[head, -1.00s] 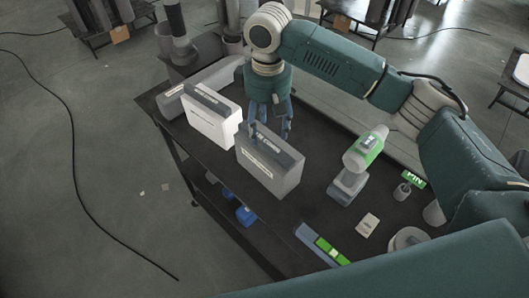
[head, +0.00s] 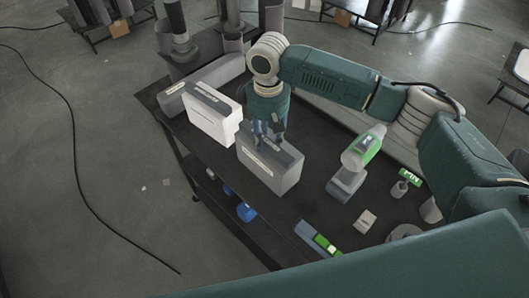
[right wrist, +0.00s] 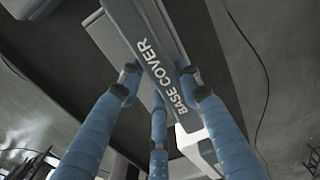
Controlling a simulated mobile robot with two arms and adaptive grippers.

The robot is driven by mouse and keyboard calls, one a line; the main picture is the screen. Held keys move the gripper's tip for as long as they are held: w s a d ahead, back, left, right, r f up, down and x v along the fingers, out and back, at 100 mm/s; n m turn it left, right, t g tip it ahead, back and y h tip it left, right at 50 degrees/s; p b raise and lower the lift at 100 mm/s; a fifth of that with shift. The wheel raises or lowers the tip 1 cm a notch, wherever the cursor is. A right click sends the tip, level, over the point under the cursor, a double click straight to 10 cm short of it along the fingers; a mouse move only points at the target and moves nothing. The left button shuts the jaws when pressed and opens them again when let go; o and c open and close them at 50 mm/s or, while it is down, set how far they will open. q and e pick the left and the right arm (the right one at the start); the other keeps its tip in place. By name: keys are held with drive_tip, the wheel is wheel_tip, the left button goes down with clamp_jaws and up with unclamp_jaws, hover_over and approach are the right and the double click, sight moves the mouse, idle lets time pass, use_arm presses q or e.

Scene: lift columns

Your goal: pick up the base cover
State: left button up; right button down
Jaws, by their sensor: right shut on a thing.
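The base cover (head: 276,150) is a grey block with a dark, labelled top, standing upright on the dark table. In the right wrist view its dark strip (right wrist: 152,56) reads BASE COVER. My right gripper (head: 268,130) is over its top edge, pointing down. In the right wrist view the blue fingers of my right gripper (right wrist: 158,78) are shut on the strip, with fingertips on both sides. I cannot tell any gap between the cover and the table. My left gripper is not in view.
A white box with a dark top (head: 212,120) stands close to the left. A green and grey drill-like tool (head: 357,162) stands to the right. A small beige block (head: 366,221) and a green-striped bar (head: 322,241) lie near the front. The dark table (head: 315,200) has bare room between them.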

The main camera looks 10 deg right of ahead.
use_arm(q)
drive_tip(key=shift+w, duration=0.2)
use_arm(e)
drive_tip(key=shift+r, duration=0.15)
drive_tip(key=shift+w+r, duration=0.1)
drive_tip(key=shift+r, duration=0.5)
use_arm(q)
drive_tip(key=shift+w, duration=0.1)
use_arm(e)
wheel_tip(320, 180, up, 21)
drive_tip(key=shift+f, duration=0.15)
